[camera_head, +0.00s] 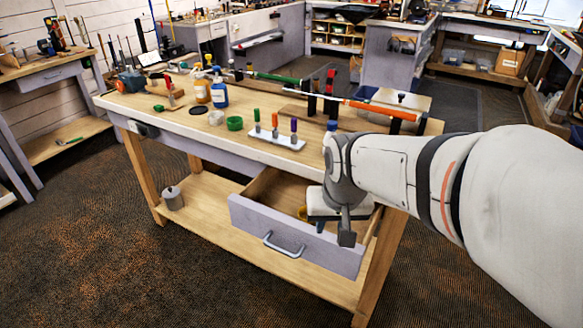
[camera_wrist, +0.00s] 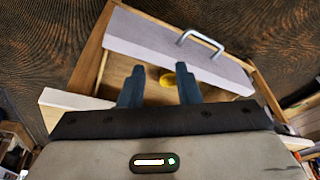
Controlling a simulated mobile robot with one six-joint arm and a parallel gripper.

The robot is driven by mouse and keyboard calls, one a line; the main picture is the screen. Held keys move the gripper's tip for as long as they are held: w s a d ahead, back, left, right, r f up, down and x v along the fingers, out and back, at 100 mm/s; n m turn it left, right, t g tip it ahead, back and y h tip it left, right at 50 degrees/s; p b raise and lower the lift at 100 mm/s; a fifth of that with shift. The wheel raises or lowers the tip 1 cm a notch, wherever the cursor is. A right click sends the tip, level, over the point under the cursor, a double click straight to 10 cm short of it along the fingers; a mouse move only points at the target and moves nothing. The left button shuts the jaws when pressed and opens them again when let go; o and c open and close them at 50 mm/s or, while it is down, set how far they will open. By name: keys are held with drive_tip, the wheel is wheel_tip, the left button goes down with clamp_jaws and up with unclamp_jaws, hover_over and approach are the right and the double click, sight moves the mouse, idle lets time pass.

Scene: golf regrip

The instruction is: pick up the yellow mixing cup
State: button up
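The yellow mixing cup (camera_wrist: 168,79) lies inside the open drawer and shows in the wrist view between my fingers, nearer the right-hand one. In the head view a small yellow patch of it (camera_head: 302,212) shows inside the drawer, left of my gripper, the rest hidden. My gripper (camera_head: 334,228) points down at the drawer's right part. In the wrist view its two fingers (camera_wrist: 158,80) are apart with nothing held between them. I cannot tell the exact height of the fingertips above the cup.
The drawer (camera_head: 290,238) is pulled out, its front panel and handle facing out. A grey canister (camera_head: 173,198) stands on the lower shelf.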

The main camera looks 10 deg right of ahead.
drive_tip(key=w+f+b, duration=0.2)
drive_tip(key=w+f, duration=0.4)
drive_tip(key=w+d+f+m+t+b, duration=0.1)
drive_tip(key=w+f+b, duration=0.1)
drive_tip(key=w+f, duration=0.4)
drive_tip(key=w+d+f+m+b, duration=0.1)
drive_tip(key=w+f+b, duration=0.1)
drive_tip(key=w+f, duration=0.3)
drive_tip(key=shift+w+f, duration=0.2)
drive_tip(key=shift+w, duration=0.65)
drive_tip(key=shift+w+f, duration=0.2)
drive_tip(key=shift+w, duration=0.6)
clamp_jaws()
